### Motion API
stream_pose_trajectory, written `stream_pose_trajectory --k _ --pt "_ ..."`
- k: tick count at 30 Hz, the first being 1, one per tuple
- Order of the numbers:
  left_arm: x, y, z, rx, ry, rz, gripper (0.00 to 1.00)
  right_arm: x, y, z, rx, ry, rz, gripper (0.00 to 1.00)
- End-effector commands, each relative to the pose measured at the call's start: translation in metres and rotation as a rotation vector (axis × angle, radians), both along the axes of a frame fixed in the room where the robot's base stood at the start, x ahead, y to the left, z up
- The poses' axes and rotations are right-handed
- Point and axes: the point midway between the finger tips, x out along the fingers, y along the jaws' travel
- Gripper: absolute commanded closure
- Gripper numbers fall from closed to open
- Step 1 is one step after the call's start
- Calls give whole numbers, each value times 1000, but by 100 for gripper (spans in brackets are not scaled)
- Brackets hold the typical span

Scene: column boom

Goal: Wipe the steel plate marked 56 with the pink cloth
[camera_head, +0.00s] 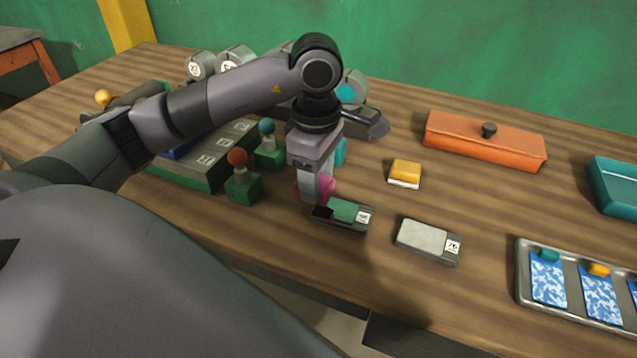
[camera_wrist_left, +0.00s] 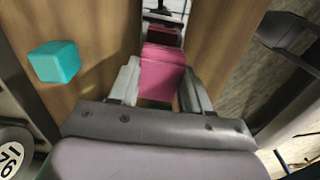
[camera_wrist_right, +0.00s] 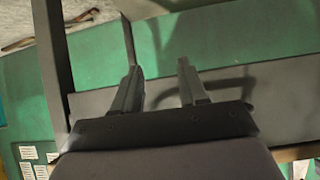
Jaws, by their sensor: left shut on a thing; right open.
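My left gripper (camera_head: 314,190) is shut on the pink cloth (camera_head: 322,187), which also shows between the fingers in the left wrist view (camera_wrist_left: 162,77). The cloth is at the left end of a small plate (camera_head: 345,211) whose face looks green and dark red. Its white tag is too small to read surely. Whether the cloth touches the plate is hard to tell. A grey plate (camera_head: 424,236) with a tag that looks like 76 lies to its right. My right gripper (camera_wrist_right: 160,88) is open and empty in the right wrist view, away from the table.
A yellow block (camera_head: 405,171) lies behind the plates. A long orange box (camera_head: 484,142) is at the back, a teal tray (camera_head: 616,188) at the right edge. A metal tray (camera_head: 522,280) holds blue cards. Knobbed green blocks (camera_head: 243,189) stand close left of the gripper.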

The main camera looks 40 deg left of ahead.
Motion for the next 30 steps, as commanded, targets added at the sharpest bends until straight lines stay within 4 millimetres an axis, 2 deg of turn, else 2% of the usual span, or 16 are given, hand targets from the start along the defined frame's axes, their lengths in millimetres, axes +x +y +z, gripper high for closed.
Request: stream_pose_trajectory --k 1,5,16,30 --pt "-1 1 7 2 2 1 81 0 -2 5 -5 -2 0 57" --pt "-1 2 19 1 2 3 81 -3 -7 5 -17 11 -3 57" --pt "-2 7 51 2 2 10 81 -3 -6 25 -17 11 -2 57" --pt "-3 8 54 0 3 10 81 -3 -5 28 -13 9 -3 57"
